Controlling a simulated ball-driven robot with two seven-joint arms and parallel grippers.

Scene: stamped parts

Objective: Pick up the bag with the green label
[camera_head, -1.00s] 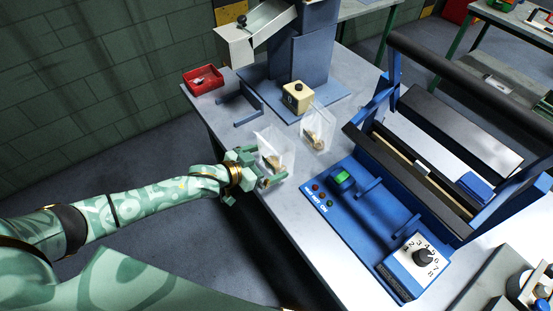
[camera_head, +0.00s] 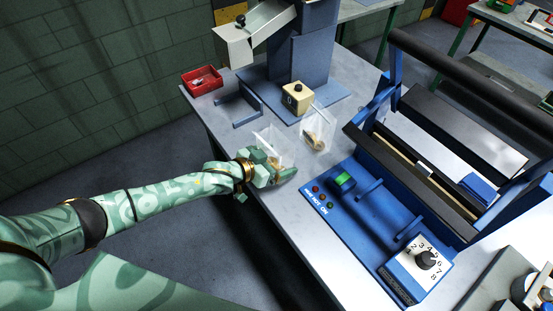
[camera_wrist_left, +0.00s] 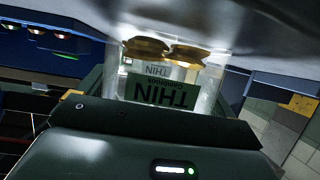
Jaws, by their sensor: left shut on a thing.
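My left gripper (camera_head: 272,174) is at the near edge of the bench, shut on a clear plastic bag (camera_head: 284,150) holding brass-coloured parts. In the left wrist view, the bag (camera_wrist_left: 212,88) shows a green label (camera_wrist_left: 160,92) printed "THIN", with gold round parts above it. The gripper hides the lower part of the bag in the head view. A second clear bag (camera_head: 318,132) with similar parts stands just behind and to the right; its label colour cannot be told. My right gripper is not in view.
A blue sealing machine (camera_head: 385,235) with a dial and raised bar fills the right of the bench. A cream button box (camera_head: 297,98), a blue bracket (camera_head: 247,114) and a red tray (camera_head: 203,80) stand behind the bags. The bench's near-left edge is clear.

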